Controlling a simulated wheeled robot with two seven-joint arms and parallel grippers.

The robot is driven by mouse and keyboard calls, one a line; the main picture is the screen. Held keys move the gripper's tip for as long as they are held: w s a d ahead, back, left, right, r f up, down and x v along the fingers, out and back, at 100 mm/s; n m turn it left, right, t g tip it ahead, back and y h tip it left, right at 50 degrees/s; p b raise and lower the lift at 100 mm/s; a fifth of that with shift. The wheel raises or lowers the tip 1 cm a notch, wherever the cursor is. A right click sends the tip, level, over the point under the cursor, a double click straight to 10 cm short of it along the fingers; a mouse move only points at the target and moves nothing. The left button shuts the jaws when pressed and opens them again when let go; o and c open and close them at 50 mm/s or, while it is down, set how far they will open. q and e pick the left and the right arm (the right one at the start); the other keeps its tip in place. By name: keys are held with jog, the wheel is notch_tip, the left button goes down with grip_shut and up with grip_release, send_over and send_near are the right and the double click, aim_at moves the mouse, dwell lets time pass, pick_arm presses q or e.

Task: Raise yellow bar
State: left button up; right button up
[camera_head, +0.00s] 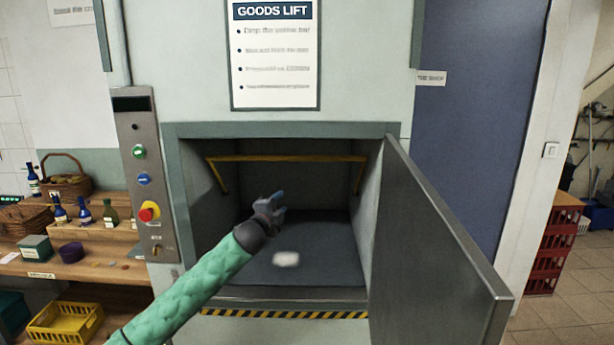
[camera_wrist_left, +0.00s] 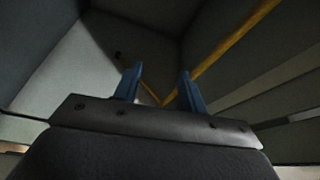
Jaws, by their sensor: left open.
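The yellow bar (camera_head: 290,158) runs across the upper part of the goods lift opening, with short arms going down at each side wall. It also shows in the left wrist view (camera_wrist_left: 232,42) as a slanting yellow strip beyond the fingers. My left gripper (camera_head: 279,203) is inside the lift opening, below the bar and apart from it. Its two blue fingers (camera_wrist_left: 158,88) stand apart with nothing between them. My right gripper is in neither view.
The grey lift door (camera_head: 430,240) stands open on the right. A control panel (camera_head: 148,180) with buttons is left of the opening. A white item (camera_head: 286,259) lies on the lift floor. A shelf with bottles (camera_head: 84,212) and baskets stands at the left.

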pick_arm(q)
jog(key=s+a+f+n+g+y, duration=0.2)
jog(key=s+f+n+g+y, duration=0.6)
jog(key=s+f, duration=2.05)
jog(key=s+a+f+n+g+h, duration=0.1)
jog(key=s+a+f+n+g, duration=0.15)
jog(key=s, duration=0.95)
jog(key=s+a+f+n+g, duration=0.2)
jog(key=s+a+f+n, duration=0.15)
jog(key=s, duration=0.85)
jog(key=s+a+f+n+g+h, duration=0.1)
jog(key=s+a+f+n+g, duration=0.2)
jog(key=s, duration=0.9)
notch_tip(320, 180, down, 27)
jog(key=w+d+n, duration=0.1)
jog(key=w, duration=0.1)
jog(key=s+f, duration=0.4)
jog(key=f, duration=0.6)
jog(key=s+f, duration=0.4)
jog(key=f, duration=0.6)
jog(key=shift+s+d+f, duration=0.2)
jog(key=shift+d+f, duration=0.05)
jog(key=shift+f, duration=0.1)
